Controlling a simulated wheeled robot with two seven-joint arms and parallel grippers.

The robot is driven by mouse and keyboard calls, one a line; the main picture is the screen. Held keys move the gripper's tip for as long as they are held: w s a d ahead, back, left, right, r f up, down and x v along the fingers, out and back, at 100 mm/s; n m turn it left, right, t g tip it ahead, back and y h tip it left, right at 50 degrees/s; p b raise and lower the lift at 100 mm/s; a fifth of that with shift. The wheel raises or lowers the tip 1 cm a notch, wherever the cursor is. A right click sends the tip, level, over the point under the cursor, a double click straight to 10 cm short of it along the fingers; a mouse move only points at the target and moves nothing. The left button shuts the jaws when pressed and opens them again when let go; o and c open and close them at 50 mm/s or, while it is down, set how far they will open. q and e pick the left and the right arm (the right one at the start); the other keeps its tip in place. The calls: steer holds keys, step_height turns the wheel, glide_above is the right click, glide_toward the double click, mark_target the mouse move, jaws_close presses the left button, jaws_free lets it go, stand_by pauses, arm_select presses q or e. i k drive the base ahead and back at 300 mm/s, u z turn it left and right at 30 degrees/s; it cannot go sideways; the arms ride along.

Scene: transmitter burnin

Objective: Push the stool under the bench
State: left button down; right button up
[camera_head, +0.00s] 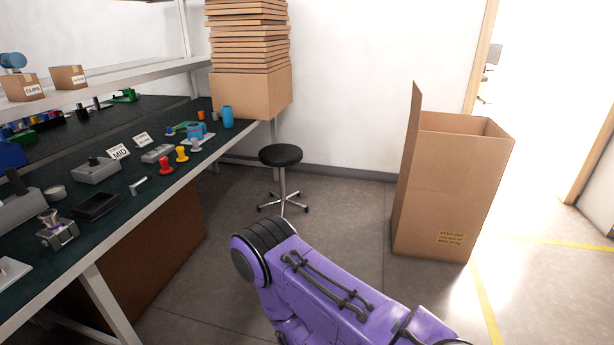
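The stool (281,156) has a round black seat and a chrome post on a star-shaped foot. It stands upright on the floor, just right of the bench's far end and outside the bench's edge. The bench (122,212) runs along the left side with a dark green top and a pale metal frame. A purple arm link of mine crosses the bottom middle, nearer than the stool and apart from it in the picture. Neither gripper shows.
A tall open cardboard box (446,195) stands right of the stool, with floor between. Stacked flat cartons (247,40) top a big box (250,92) at the bench's far end. A brown box (150,265) fills space under the near bench. A doorway opens at right.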

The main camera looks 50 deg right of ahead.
mark_target(281, 156)
steer(key=z, duration=1.6)
steer(key=i, duration=3.05)
steer(key=z, duration=0.25)
steer(key=i, duration=1.3)
steer(key=z, duration=0.1)
